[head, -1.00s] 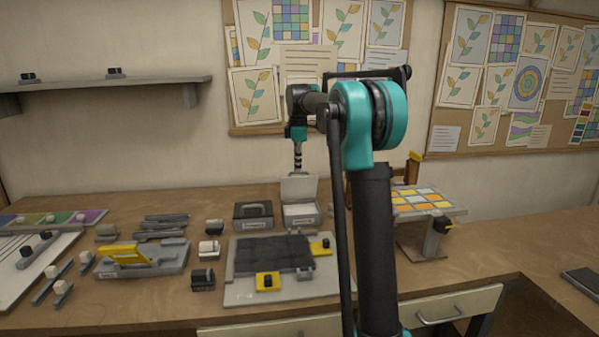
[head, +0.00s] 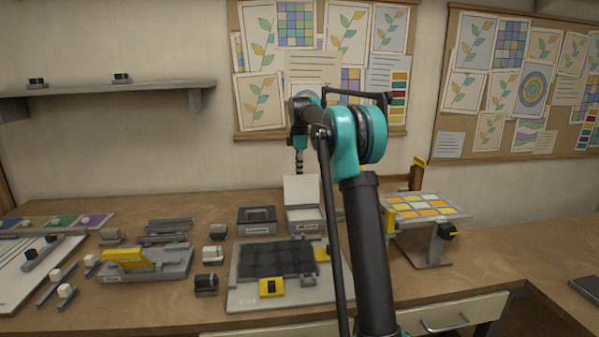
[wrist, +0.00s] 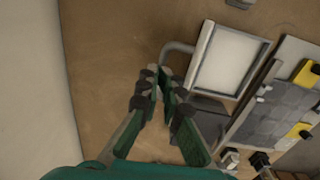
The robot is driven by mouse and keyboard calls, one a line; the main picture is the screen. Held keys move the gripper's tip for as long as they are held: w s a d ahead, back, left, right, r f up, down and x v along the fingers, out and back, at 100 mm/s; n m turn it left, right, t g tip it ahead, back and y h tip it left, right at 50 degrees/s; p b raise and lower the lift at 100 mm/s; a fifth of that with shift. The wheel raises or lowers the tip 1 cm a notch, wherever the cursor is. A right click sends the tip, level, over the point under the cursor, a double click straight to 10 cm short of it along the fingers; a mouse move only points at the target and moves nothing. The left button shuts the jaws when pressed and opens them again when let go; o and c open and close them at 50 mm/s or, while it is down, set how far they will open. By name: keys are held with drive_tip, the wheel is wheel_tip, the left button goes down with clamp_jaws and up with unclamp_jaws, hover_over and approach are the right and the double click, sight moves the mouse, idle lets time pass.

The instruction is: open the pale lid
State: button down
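The pale lid (head: 300,190) stands raised at the back edge of its grey box (head: 305,227). In the wrist view the lid (wrist: 201,58) shows almost edge-on, beside the open box with its pale inside (wrist: 230,62). A grey looped handle (wrist: 177,47) sticks out from the lid's outer side. My gripper (wrist: 159,76) has its fingers close together at this handle, and they look shut on it; the fingertips hide part of the loop. In the head view my gripper (head: 299,165) is at the lid's top edge, its tips hidden behind the lid.
A dark lidded box (head: 257,221) stands just left of the grey box. A board with dark tiles and yellow clamps (head: 275,260) lies in front. A stand with coloured tiles (head: 425,208) is to the right. The wall is behind the bench.

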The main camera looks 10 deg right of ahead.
drive_tip(key=shift+w+f, duration=0.3)
drive_tip(key=shift+f, duration=0.25)
drive_tip(key=c, duration=1.6)
unclamp_jaws()
drive_tip(key=shift+w, duration=0.1)
drive_tip(key=shift+c, duration=0.2)
drive_tip(key=shift+w+f, duration=0.2)
wheel_tip(320, 180, up, 12)
drive_tip(key=shift+s, duration=0.35)
